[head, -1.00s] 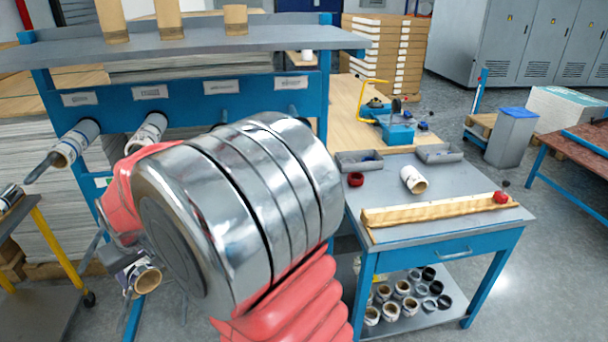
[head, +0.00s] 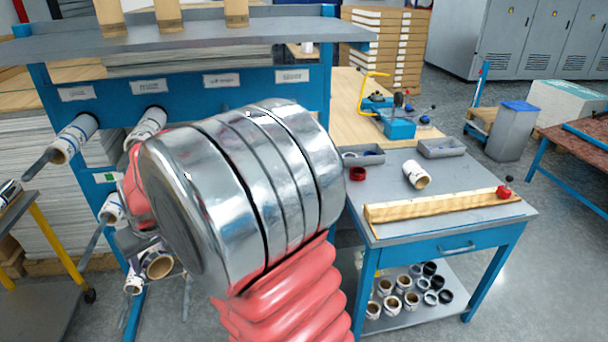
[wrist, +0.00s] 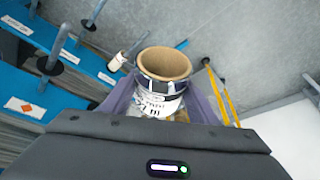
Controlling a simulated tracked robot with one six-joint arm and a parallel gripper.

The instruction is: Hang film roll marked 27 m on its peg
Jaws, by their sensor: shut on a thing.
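My gripper (wrist: 160,97) is shut on a film roll (wrist: 158,108) with a brown core and a white printed band; its print is too small to read surely. In the head view the held roll (head: 160,266) shows its open core low at the left, beside the blue rack (head: 205,98). My arm hides most of the gripper there. Bare dark pegs stick out of the rack's blue rails in the wrist view, one peg (wrist: 52,58) left of the held roll. The held roll is not seen on any peg.
Rolls hang on upper-left pegs, one roll (head: 75,138) at the far left and another roll (head: 147,127) beside it. A smaller roll (wrist: 118,62) shows behind the held one. A loose roll (head: 416,175) lies on the workbench (head: 480,210). A yellow-legged cart (head: 40,235) stands at left.

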